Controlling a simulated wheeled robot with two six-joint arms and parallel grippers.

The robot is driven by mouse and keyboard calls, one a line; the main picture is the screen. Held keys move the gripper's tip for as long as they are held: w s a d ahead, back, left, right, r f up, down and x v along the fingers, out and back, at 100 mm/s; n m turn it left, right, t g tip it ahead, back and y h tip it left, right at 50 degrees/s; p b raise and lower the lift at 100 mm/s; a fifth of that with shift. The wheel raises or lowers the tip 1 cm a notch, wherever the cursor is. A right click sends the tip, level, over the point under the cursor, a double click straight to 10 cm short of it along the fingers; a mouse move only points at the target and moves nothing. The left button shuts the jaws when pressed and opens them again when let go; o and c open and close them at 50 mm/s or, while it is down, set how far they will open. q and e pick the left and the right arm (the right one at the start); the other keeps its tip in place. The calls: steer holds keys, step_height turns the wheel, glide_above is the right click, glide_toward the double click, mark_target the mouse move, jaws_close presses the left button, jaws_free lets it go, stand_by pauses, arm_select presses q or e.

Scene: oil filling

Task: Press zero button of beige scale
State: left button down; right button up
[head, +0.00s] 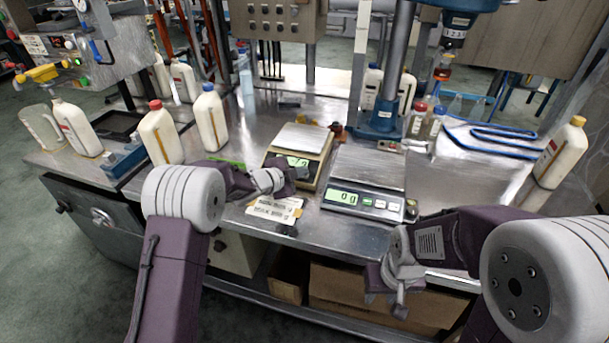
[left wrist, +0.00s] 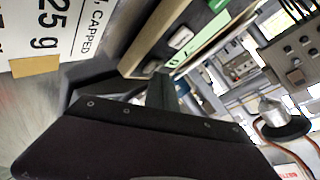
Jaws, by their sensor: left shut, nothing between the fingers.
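The beige scale (head: 323,160) stands on the steel table with a bare metal pan and a lit green display. My left gripper (head: 297,171) is shut and empty at the scale's front panel, partly covering the display and hiding the buttons in the head view. In the left wrist view, the front panel of the beige scale (left wrist: 150,45) shows a pale button and the green display. The left fingertips (left wrist: 161,76) are close to that button; I cannot tell whether they touch the panel. My right gripper (head: 399,308) hangs low in front of the table edge, away from the scale.
A grey scale (head: 368,168) reading 0 g stands just right of the beige one. A printed card (head: 274,209) lies in front of the beige scale. White bottles (head: 209,118) stand to the left, and a blue-based column (head: 380,118) stands behind the grey scale.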

arm_select(q)
steer(key=shift+w+f, duration=0.1)
steer(key=shift+f, duration=0.2)
stand_by(0.5)
steer(key=shift+s+r+p, duration=0.25)
steer(key=shift+r+p, duration=0.2)
steer(key=shift+r, duration=0.35)
steer(key=r+p, duration=0.1)
steer(key=s+r+p, duration=0.1)
steer(key=r, duration=0.1)
steer(key=r+p, duration=0.1)
steer(key=shift+s+a+r, duration=0.35)
stand_by(0.4)
